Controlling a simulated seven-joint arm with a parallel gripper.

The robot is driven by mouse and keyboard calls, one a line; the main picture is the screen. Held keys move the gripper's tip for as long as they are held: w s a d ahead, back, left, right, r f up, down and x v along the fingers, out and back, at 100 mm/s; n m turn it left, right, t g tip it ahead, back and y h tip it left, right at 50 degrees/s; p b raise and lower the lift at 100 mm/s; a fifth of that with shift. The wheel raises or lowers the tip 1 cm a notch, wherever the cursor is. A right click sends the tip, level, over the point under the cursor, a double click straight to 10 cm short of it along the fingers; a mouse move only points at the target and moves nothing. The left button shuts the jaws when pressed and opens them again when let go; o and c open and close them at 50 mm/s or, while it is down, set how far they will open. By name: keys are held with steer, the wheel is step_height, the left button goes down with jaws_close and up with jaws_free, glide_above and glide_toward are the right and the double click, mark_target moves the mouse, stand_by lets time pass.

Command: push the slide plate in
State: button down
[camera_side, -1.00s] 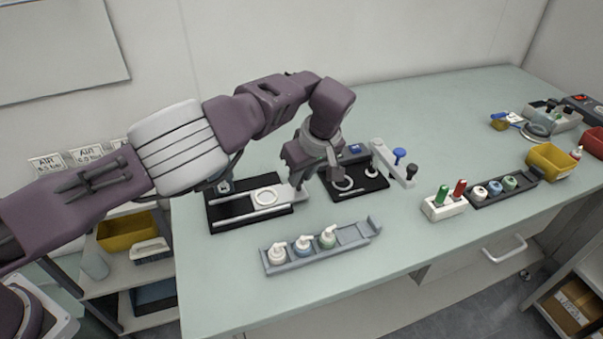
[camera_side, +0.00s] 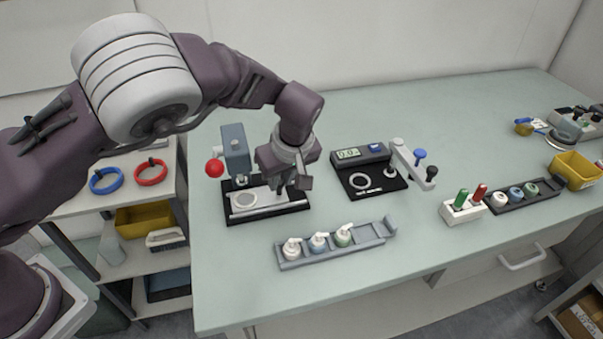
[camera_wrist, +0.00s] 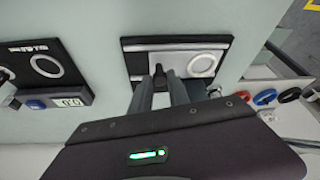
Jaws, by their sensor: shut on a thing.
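The slide plate (camera_side: 262,194) is a pale plate with a round ring seat, lying in a black base (camera_side: 268,215) on the left of the bench. Its ring seat is near the base's left end, beside the grey press. In the wrist view the slide plate (camera_wrist: 180,63) lies within the black base. My gripper (camera_side: 282,188) is low at the right part of the plate. In the wrist view my gripper (camera_wrist: 162,78) is shut on a small dark upright piece that looks like the plate's handle; the fingers partly hide it.
A grey press (camera_side: 235,150) with a red ball lever (camera_side: 214,168) stands behind the base. A black gauge station (camera_side: 368,178) is to the right. A grey tray (camera_side: 335,246) with several pump caps lies in front. Bare bench separates them.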

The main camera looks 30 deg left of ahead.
steer(key=shift+s+a, duration=0.1)
steer(key=shift+a, duration=0.2)
steer(key=c, duration=1.3)
jaws_free()
steer(key=shift+s, duration=0.1)
steer(key=shift+o, duration=0.2)
steer(key=shift+d, duration=0.1)
